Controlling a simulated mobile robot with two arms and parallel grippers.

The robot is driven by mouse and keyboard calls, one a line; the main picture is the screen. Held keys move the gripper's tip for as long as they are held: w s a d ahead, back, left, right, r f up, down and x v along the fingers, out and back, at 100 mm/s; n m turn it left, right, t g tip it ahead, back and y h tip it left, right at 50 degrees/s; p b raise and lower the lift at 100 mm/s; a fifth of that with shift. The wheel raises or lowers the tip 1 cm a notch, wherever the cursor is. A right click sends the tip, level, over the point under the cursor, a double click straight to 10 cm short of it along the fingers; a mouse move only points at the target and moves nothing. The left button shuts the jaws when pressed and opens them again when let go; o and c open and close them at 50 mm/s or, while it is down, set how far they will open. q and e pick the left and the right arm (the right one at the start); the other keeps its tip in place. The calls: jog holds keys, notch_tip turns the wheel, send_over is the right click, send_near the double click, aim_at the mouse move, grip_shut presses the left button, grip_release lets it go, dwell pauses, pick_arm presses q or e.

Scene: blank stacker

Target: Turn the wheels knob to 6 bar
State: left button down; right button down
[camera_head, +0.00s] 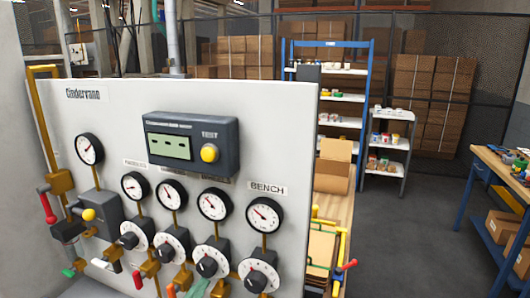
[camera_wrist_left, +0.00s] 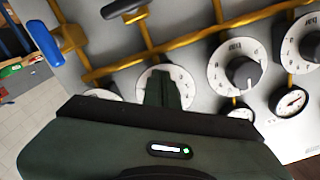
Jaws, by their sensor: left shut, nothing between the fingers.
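My left gripper (camera_wrist_left: 162,88) shows in the left wrist view as a dark green body with its fingers together and nothing between them. Its tip lies in front of a white dial (camera_wrist_left: 186,76) and hides that dial's middle. I cannot tell whether it touches the knob. In the head view, white dials with black knobs (camera_head: 136,235) (camera_head: 172,246) (camera_head: 211,258) (camera_head: 259,277) stand in a row under round gauges. The rightmost is under the BENCH label (camera_head: 268,188). I cannot read which one is labelled wheels, nor the gauge values. My right gripper is not in view.
The white panel (camera_head: 290,130) carries a grey box (camera_head: 190,142) with a screen and yellow button. Brass pipes and coloured handles, such as a blue one (camera_wrist_left: 45,43), stick out near the dials. Shelves (camera_head: 330,98) and a workbench (camera_head: 500,170) stand beyond open floor.

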pick_arm(q)
jog(key=shift+w+a+r, duration=0.1)
jog(key=shift+a+r, duration=0.05)
jog(key=shift+r, duration=0.2)
jog(key=shift+w+a+r+p, duration=0.2)
jog(key=shift+a+r+p, duration=0.25)
jog(key=shift+p, duration=0.35)
jog(key=shift+w+a+r+p, duration=0.2)
jog(key=shift+a+p, duration=0.3)
jog(key=shift+p, duration=0.25)
jog(key=shift+a, duration=0.1)
jog(key=shift+a+f, duration=0.2)
jog(key=p+v, duration=0.1)
jog(key=v, duration=0.5)
dwell(0.4)
jog(key=shift+f, duration=0.15)
